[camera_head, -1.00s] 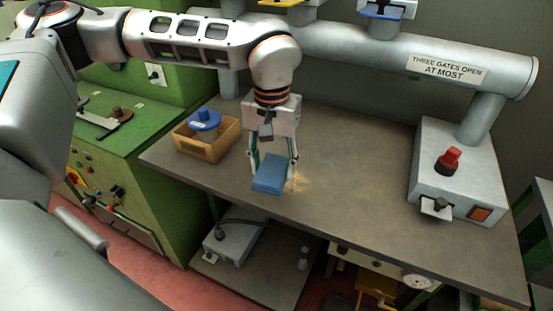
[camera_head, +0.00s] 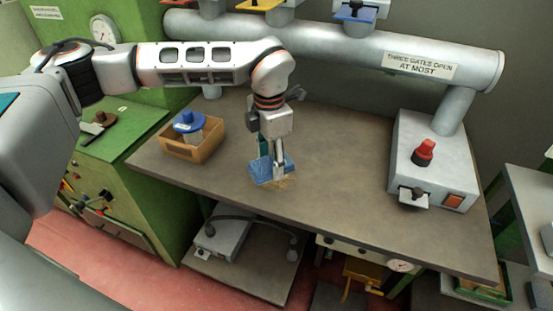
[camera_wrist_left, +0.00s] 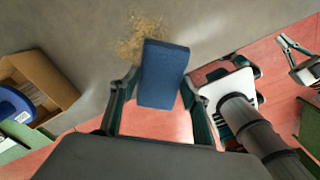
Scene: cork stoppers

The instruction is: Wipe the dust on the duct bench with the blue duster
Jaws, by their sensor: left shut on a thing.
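The blue duster (camera_head: 264,171) is a block held low at the front part of the duct bench (camera_head: 340,190). My left gripper (camera_head: 275,168) is shut on it, pointing down. The left wrist view shows the duster (camera_wrist_left: 162,75) between the two fingers of my left gripper (camera_wrist_left: 158,88). A patch of tan dust (camera_head: 284,183) lies on the bench beside the duster, and this dust (camera_wrist_left: 142,38) shows just past the duster's end in the wrist view. I cannot tell whether the duster touches the bench top.
A wooden box (camera_head: 192,150) with a blue-topped object (camera_head: 189,121) stands left on the bench. A grey switch box (camera_head: 432,160) with a red knob (camera_head: 424,152) stands right. A large duct pipe (camera_head: 340,48) runs behind. The bench middle is clear.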

